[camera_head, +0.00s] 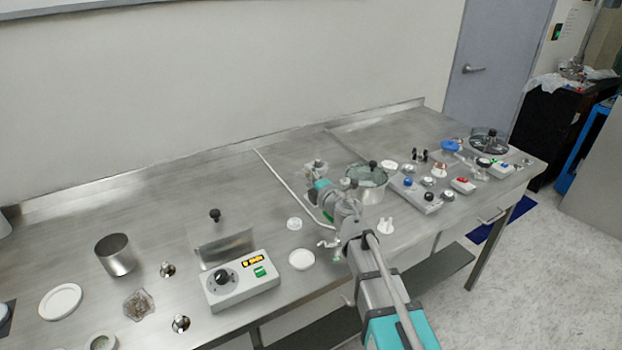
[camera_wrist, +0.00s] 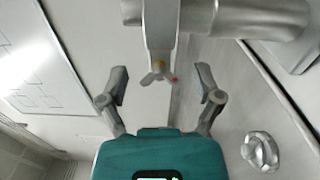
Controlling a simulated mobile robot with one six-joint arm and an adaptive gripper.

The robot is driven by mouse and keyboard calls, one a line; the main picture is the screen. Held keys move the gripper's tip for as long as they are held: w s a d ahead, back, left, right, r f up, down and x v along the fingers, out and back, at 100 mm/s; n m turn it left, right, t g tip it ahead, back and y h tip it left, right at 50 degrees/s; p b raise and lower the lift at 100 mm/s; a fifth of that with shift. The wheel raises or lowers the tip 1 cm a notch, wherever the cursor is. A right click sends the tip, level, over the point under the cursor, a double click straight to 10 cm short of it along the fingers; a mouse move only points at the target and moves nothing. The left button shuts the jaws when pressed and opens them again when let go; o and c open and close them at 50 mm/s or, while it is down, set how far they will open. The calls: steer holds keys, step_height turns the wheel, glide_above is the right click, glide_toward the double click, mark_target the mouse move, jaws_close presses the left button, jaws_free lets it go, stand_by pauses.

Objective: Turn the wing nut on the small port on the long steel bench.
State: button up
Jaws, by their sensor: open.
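The wing nut (camera_wrist: 157,74) shows in the wrist view as a small grey piece with spread wings, one tip red, and a brass-coloured part at its hub. It sits on the end of a grey metal clamp on the small port (camera_wrist: 163,22), a steel pipe fitting. My gripper (camera_wrist: 161,84) is open, one finger on each side of the wing nut, with gaps visible on both sides. In the head view the port (camera_head: 316,168) stands on the long steel bench (camera_head: 170,205), just beyond my gripper (camera_head: 319,181); the wing nut is too small to make out there.
A steel pot with a lid (camera_head: 366,182) stands close to the right of my arm. A white control box (camera_head: 241,284) is at front left, and several knobbed boxes (camera_head: 418,193) are at right. A thin rail (camera_head: 285,182) lies behind. The bench's back left is clear.

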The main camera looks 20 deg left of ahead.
steer(key=v, duration=1.2)
steer(key=shift+w, duration=0.1)
stand_by(0.4)
